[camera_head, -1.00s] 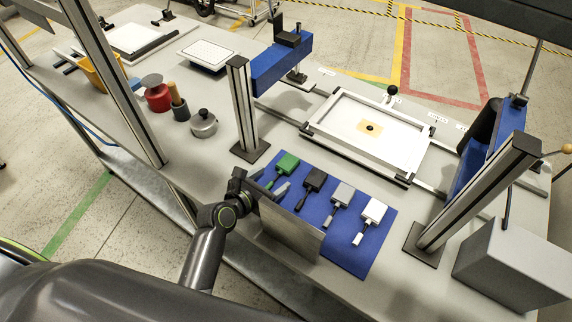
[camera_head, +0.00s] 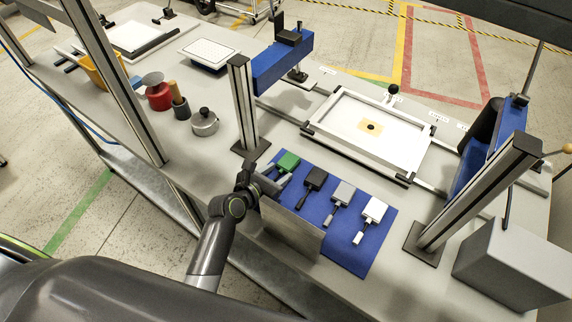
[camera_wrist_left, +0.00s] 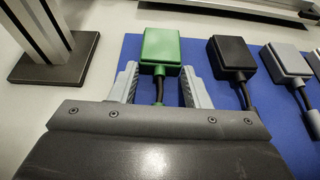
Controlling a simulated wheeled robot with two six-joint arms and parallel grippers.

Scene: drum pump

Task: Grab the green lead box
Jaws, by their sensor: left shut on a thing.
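The green lead box (camera_head: 288,161) lies at the left end of the blue mat (camera_head: 375,245) on the bench. It also shows in the left wrist view (camera_wrist_left: 160,45), with a short lead trailing toward me. My left gripper (camera_head: 274,179) is at its near end. The box appears to rest on the mat. My right gripper is not in view.
Right of the green box lie a black box (camera_head: 315,178), a grey box (camera_head: 344,192) and a white box (camera_head: 374,209), each with a lead. A metal post (camera_head: 243,105) stands behind left. A white framed tray (camera_head: 365,145) lies behind the mat.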

